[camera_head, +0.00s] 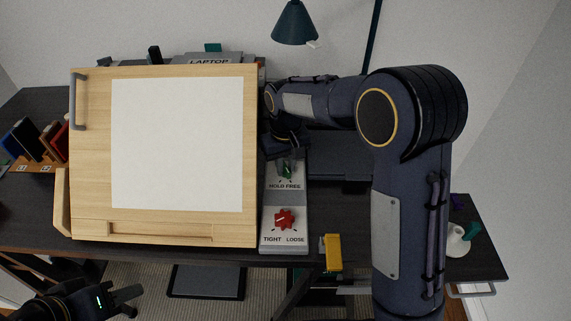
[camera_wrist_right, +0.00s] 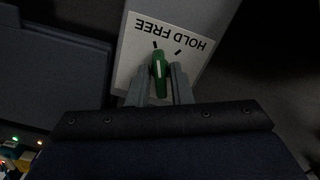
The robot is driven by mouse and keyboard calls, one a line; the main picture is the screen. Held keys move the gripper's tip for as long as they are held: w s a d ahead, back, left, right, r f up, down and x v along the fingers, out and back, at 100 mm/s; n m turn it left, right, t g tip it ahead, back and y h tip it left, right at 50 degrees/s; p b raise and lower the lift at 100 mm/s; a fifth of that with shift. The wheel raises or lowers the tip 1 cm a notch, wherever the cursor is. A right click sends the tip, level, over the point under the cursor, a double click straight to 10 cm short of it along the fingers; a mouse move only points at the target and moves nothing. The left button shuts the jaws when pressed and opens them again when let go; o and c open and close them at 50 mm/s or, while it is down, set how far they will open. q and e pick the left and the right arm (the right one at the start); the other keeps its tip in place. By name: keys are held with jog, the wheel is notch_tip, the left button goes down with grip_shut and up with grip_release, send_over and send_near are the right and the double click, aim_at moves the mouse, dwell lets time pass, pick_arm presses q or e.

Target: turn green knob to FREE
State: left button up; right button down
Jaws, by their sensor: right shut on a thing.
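The green knob (camera_head: 287,172) sits on a grey panel (camera_head: 270,200) at the right of the drawing board, above a label reading HOLD FREE. My right gripper (camera_head: 286,160) reaches down over it. In the right wrist view its fingers (camera_wrist_right: 160,88) are shut on either side of the green knob (camera_wrist_right: 159,68). The knob's white line points up the picture, roughly at the tick on the FREE side (camera_wrist_right: 155,45); the HOLD tick (camera_wrist_right: 178,52) is to its right. My left gripper (camera_head: 127,300) is open and empty at the lower left, away from the panel.
A red knob (camera_head: 284,219) marked TIGHT and LOOSE is lower on the panel. The tilted wooden board (camera_head: 92,150) holds a white sheet (camera_head: 180,140). A yellow object (camera_head: 332,252) hangs near the desk's front edge. A lamp (camera_head: 294,24) stands behind.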

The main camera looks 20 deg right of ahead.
aim_at(286, 167)
jog(key=shift+n, duration=0.6)
jog(key=c, duration=1.5)
grip_release()
notch_tip(286, 167, up, 8)
jog(key=shift+f+b, duration=0.2)
jog(key=shift+b, duration=0.15)
jog(key=shift+r, duration=0.2)
